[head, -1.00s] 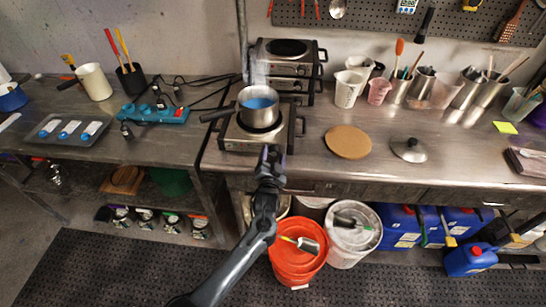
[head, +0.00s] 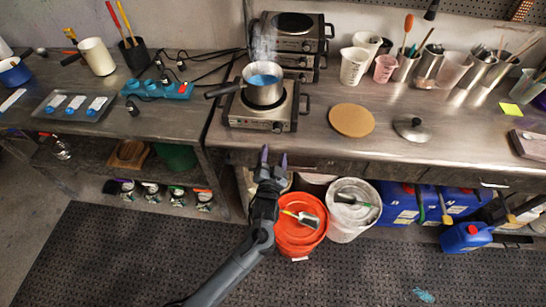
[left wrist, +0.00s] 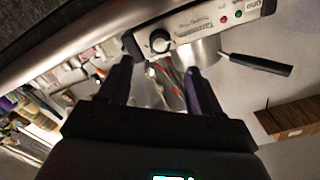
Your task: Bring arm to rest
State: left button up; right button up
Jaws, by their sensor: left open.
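My left gripper (head: 273,158) is open and empty in the head view, in front of the bench edge and below the hot plate. Its two purple fingertips also show spread apart in the left wrist view (left wrist: 154,85). The hot plate (head: 248,114) stands on the metal bench and carries a steaming steel pot (head: 262,95) with blue liquid. In the left wrist view the hot plate's front panel with its knob (left wrist: 205,30) shows beyond the fingers, with the pot's dark handle at the right. My right gripper is not in view.
A cork mat (head: 352,120) and a steel lid (head: 411,130) lie right of the hot plate. An orange bucket (head: 290,240) and a white bucket (head: 345,228) stand on the floor close right of my arm. Blue jerrycans (head: 398,204) stand further right. The front floor mat (head: 400,270) is mostly clear.

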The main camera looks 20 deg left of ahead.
pick_arm(q)
jog(key=shift+s+d, duration=0.1)
jog(key=shift+s, duration=0.4)
jog(key=s+a+f+g+h, duration=0.1)
jog(key=s+a+f+g, duration=0.1)
jog(key=s+f, duration=0.55)
jog(key=s+a+f+g+h, duration=0.1)
jog(key=s+a+f+g, duration=0.25)
jog(key=s, duration=0.75)
jog(key=s+d+r+n+g+h, duration=0.1)
jog(key=s+r+g, duration=0.2)
jog(key=s, duration=0.3)
jog(key=s+d+r+g+h+p, duration=0.1)
jog(key=s+r+g, duration=0.15)
jog(key=s, duration=0.35)
jog(key=s+r+n+g+h, duration=0.1)
jog(key=s+r+g, duration=0.15)
jog(key=s, duration=0.25)
notch_tip(320, 180, up, 30)
jog(key=p, duration=3.1)
jog(key=shift+d+r, duration=0.25)
